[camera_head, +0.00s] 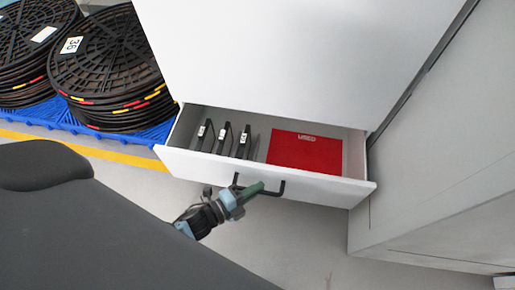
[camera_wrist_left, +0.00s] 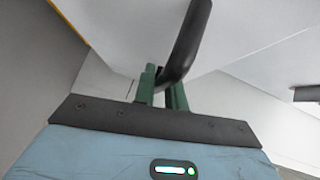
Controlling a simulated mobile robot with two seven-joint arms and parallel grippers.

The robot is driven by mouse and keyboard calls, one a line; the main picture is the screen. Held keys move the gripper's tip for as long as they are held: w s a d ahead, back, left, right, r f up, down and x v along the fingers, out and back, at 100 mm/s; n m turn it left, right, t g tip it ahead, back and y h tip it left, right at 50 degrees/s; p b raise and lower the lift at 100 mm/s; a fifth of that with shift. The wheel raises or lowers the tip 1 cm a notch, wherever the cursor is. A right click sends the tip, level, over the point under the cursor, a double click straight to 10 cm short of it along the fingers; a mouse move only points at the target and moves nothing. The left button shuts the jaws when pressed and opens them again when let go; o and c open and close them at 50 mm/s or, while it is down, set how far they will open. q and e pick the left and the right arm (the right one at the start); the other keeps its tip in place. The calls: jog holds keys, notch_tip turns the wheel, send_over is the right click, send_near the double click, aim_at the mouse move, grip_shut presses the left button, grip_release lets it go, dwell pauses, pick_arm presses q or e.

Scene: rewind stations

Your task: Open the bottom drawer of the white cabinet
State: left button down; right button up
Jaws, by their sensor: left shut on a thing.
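The white cabinet (camera_head: 270,50) stands at the top centre of the head view. Its bottom drawer (camera_head: 330,188) is pulled out, and its inside shows. The drawer has a black bar handle (camera_head: 280,188) on its front, which also shows in the left wrist view (camera_wrist_left: 188,40). My left gripper (camera_head: 252,190) is at the handle, with its green fingers shut on it. In the left wrist view the gripper's fingers (camera_wrist_left: 162,88) sit on either side of the black bar. My right gripper is not in view.
The drawer holds several upright black items (camera_head: 223,138) and a red item (camera_head: 305,152) with a white label. Stacks of black reels (camera_head: 105,65) stand on blue pallets (camera_head: 150,133) at left. A yellow floor line (camera_head: 100,152) runs before them. A grey wall or panel (camera_head: 440,140) is at right.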

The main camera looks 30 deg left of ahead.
pick_arm(q)
jog(key=s+d+p, duration=0.1)
jog(key=s+d, duration=0.2)
jog(key=s, duration=0.7)
jog(key=shift+s, duration=0.15)
jog(key=c, duration=1.5)
grip_release()
jog(key=shift+o, duration=0.2)
jog(key=shift+s, duration=0.1)
jog(key=p+v, duration=0.1)
jog(key=v, duration=0.6)
jog(key=shift+s+a+p, duration=0.2)
jog(key=shift+s+p, duration=0.1)
jog(key=shift+p, duration=0.05)
